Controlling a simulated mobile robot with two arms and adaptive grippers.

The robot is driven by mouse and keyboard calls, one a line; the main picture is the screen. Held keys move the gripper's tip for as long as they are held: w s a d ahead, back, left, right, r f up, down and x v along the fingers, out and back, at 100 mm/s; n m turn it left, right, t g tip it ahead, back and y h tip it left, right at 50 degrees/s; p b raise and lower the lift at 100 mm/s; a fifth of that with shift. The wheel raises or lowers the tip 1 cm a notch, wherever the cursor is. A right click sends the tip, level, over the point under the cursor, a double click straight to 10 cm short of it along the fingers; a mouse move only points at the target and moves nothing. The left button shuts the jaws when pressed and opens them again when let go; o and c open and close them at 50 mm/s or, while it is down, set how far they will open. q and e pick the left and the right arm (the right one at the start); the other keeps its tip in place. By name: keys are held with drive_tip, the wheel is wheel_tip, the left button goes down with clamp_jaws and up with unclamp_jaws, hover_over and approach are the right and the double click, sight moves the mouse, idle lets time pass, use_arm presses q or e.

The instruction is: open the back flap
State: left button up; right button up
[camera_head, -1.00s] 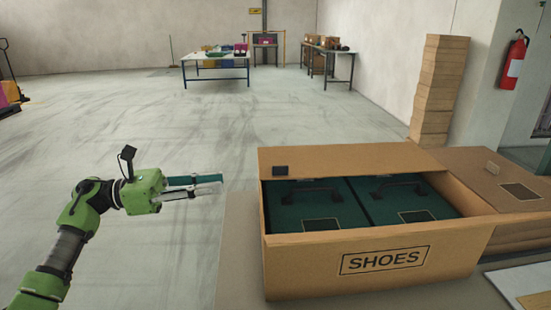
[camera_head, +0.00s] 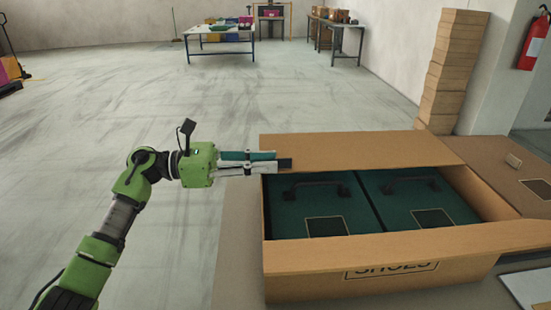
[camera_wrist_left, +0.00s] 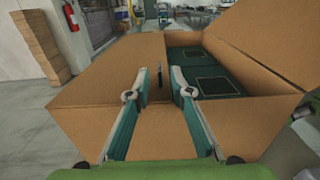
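The back flap (camera_head: 350,150) is a brown cardboard panel along the far edge of the shoe carton (camera_head: 285,287). A dark tab (camera_head: 285,164) sits at its left end. My left gripper (camera_head: 276,163) is at this tab, its fingers pointing right. In the left wrist view the fingers (camera_wrist_left: 160,78) are apart, with the thin dark tab (camera_wrist_left: 160,66) between them; a gap shows on each side. The back flap (camera_wrist_left: 110,72) lies to the left there.
Two dark green shoe boxes (camera_head: 318,210) with handles lie inside the carton. The front flap (camera_head: 400,252) sticks outward over the SHOES label. More cardboard (camera_head: 520,180) lies at right, with a stack of flat boxes (camera_head: 455,70) behind. Floor at left is free.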

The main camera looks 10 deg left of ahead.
use_arm(q)
drive_tip(key=shift+w+d, duration=0.15)
drive_tip(key=shift+d, duration=0.55)
drive_tip(key=shift+w+d, duration=0.15)
drive_tip(key=shift+d, duration=0.5)
use_arm(e)
drive_tip(key=shift+s+f, duration=0.2)
drive_tip(key=shift+f, duration=0.2)
use_arm(q)
clamp_jaws()
